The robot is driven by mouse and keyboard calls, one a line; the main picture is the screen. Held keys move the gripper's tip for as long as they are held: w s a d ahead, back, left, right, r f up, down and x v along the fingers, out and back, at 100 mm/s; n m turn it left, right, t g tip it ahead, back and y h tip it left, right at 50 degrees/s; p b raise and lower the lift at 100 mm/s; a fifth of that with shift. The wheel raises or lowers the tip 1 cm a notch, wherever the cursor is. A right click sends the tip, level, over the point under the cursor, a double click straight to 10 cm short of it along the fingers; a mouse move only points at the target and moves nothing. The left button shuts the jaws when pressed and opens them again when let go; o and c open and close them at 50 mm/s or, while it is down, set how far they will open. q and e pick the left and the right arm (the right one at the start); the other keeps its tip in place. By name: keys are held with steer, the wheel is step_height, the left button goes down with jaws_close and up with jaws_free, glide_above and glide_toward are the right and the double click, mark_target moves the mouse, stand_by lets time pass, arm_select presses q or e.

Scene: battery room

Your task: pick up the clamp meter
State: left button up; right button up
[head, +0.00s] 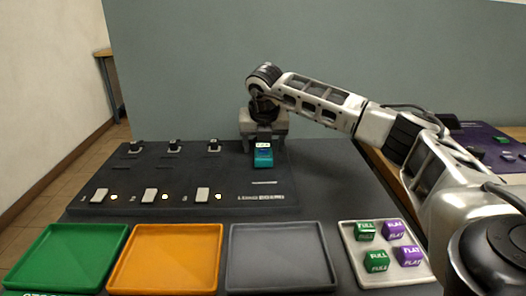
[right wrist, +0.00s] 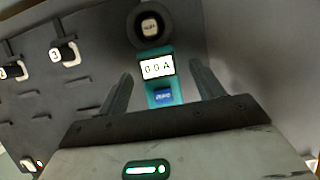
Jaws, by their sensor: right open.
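The clamp meter (head: 263,158) is a small teal device on the black load board, below my right gripper (head: 264,138) in the head view. In the right wrist view the clamp meter (right wrist: 158,84) shows a lit display reading about 0.0 A and a blue label. My right gripper (right wrist: 160,70) is open, with one finger on each side of the meter's body. I cannot tell whether the fingers touch it. A dark round part (right wrist: 150,28) with a pale cap is just beyond the display. My left gripper is not in view.
The load board (head: 225,175) carries several pale switches, dark-and-white fittings and small lit lamps. In front lie a green tray (head: 65,257), an orange tray (head: 165,257), a grey tray (head: 280,257) and a pale tray (head: 395,279) with green and purple blocks.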

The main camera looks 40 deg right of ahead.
steer(key=shift+w+f, duration=0.1)
steer(key=shift+f, duration=0.1)
steer(key=c, duration=1.2)
steer(key=shift+r, duration=0.1)
